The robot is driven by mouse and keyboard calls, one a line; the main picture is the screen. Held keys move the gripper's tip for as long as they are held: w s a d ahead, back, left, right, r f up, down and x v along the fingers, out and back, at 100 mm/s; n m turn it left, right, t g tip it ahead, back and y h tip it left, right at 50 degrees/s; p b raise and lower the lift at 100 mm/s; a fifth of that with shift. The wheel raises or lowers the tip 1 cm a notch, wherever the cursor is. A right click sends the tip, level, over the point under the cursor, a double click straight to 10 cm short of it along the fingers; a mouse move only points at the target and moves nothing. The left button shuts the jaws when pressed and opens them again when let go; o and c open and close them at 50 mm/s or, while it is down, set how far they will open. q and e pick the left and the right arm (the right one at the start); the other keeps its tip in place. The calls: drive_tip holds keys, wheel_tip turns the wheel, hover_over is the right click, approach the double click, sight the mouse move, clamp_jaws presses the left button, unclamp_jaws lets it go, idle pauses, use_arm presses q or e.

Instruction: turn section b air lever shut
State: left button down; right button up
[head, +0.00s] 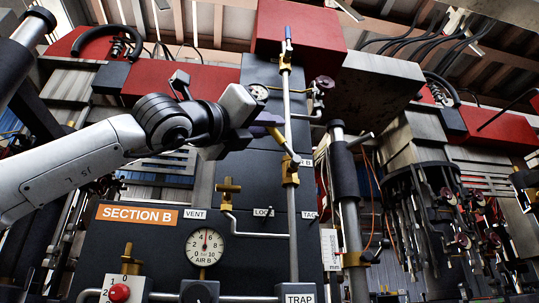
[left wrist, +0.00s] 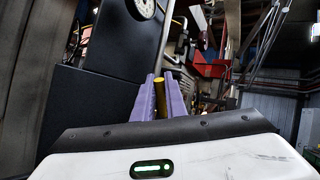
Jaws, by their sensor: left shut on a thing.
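The section B panel carries an orange SECTION B sign (head: 137,214) and a round AIR B gauge (head: 205,247). A vertical grey pipe runs up its right part, with a brass valve (head: 290,170) on it. My right gripper is not in view.
A blue-handled valve (head: 288,40) stands higher on the same pipe. Another brass valve (head: 228,190) is at the VENT label (head: 195,214). A red button (head: 119,293) is low on the left. A thick dark cylinder (head: 343,180) stands right of the pipe.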

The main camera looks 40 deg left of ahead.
use_arm(q)
drive_tip(key=c, duration=1.8)
unclamp_jaws()
drive_tip(key=shift+s+f, duration=0.1)
drive_tip(key=shift+s, duration=0.05)
drive_tip(key=v, duration=1)
drive_tip(key=shift+b, duration=0.45)
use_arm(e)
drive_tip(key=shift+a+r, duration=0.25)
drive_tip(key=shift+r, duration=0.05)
